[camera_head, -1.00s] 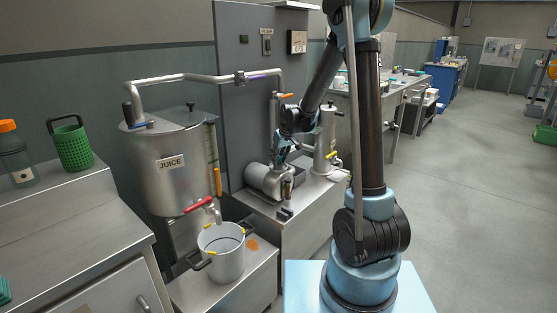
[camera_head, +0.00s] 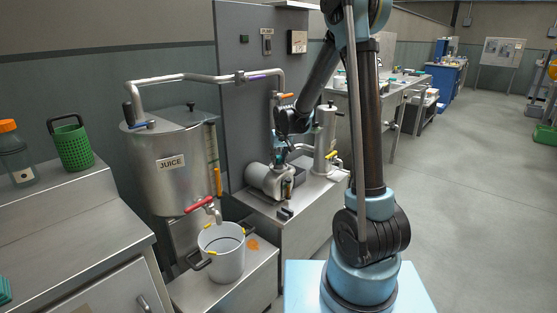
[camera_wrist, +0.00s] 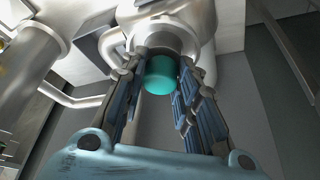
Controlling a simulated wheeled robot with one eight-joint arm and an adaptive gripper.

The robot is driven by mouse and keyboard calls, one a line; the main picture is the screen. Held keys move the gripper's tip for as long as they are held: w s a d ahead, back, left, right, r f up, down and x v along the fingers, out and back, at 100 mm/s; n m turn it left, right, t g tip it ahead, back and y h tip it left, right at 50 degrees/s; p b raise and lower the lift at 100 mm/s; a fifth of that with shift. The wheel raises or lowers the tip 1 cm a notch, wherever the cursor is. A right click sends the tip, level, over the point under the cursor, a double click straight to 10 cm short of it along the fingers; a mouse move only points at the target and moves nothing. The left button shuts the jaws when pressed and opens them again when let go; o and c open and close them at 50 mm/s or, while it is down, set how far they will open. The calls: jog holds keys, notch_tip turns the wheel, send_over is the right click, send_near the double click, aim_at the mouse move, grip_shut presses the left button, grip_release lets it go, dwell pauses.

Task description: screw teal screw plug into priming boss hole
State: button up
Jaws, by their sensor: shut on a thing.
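The teal screw plug (camera_wrist: 161,76) sits between the two fingers of my gripper (camera_wrist: 160,82) in the wrist view. My gripper is shut on it. Just beyond the plug is a round metal boss (camera_wrist: 165,36) on the pump body. The plug's far end is at the boss's face, and I cannot tell whether its thread is in the hole. In the head view my gripper (camera_head: 279,155) points down at the top of the metal pump (camera_head: 268,181). The plug is too small and hidden to make out there.
A steel juice tank (camera_head: 172,165) with a red-handled tap stands left of the pump, above a white pot (camera_head: 226,262). A metal cylinder (camera_head: 325,140) stands right of the pump. A pipe (camera_head: 205,78) runs from the tank past the grey panel (camera_head: 250,60).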

jog(key=shift+w, duration=0.1)
jog(key=shift+m+h, duration=0.4)
jog(key=shift+m, duration=0.5)
jog(key=shift+m+h, duration=0.3)
jog(key=shift+m, duration=0.6)
jog(key=shift+a, duration=0.1)
jog(key=shift+m+h, duration=0.3)
jog(key=shift+m, duration=0.5)
jog(key=o, duration=0.8)
